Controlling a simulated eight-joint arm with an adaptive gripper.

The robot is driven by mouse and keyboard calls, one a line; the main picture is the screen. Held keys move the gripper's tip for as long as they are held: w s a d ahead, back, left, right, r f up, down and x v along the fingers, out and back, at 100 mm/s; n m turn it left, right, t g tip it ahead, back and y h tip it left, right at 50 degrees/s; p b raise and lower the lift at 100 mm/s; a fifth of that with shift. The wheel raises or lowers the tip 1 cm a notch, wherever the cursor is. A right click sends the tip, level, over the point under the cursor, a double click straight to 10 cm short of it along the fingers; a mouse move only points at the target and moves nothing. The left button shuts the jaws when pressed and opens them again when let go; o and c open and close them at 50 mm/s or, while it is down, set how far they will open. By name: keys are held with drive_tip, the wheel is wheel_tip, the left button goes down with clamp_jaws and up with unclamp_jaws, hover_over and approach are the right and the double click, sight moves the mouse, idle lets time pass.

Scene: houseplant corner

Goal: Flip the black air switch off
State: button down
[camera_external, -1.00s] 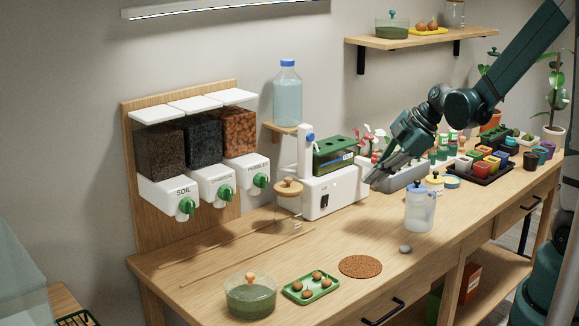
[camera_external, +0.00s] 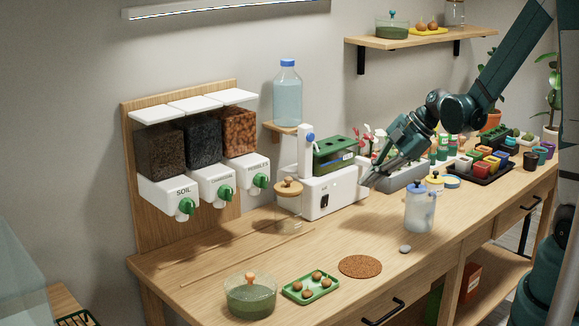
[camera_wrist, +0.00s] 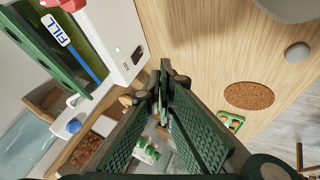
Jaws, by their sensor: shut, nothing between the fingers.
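The black air switch (camera_external: 324,201) is a small dark rocker on the front of a white machine (camera_external: 345,190). It also shows in the wrist view (camera_wrist: 138,54), beside the printed word AIR. Its rocker position is too small to tell. My gripper (camera_external: 370,182) is shut and empty, pointing down-left at the machine's right end, away from the switch in the external view. In the wrist view my fingertips (camera_wrist: 163,68) meet just off the machine's face, near the switch; whether they touch the machine I cannot tell.
A glass jar with a wooden lid (camera_external: 288,208) stands at the machine's left. A blue-lidded bottle (camera_external: 420,208) and a grey pebble (camera_external: 405,249) stand to the right. A cork mat (camera_external: 360,266) lies in front. The bench between the machine and mat is clear.

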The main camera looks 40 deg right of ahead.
sight(324, 201)
drive_tip(key=shift+w+a+f, duration=0.1)
drive_tip(key=shift+f, duration=0.05)
drive_tip(key=shift+b+x, duration=0.55)
drive_tip(key=shift+x, duration=3.8)
drive_tip(key=shift+w+a+f, duration=0.15)
drive_tip(key=shift+w, duration=2.1)
drive_tip(key=shift+w, duration=0.25)
drive_tip(key=shift+w+r+b, duration=0.25)
drive_tip(key=shift+w+b, duration=0.1)
drive_tip(key=shift+r, duration=0.35)
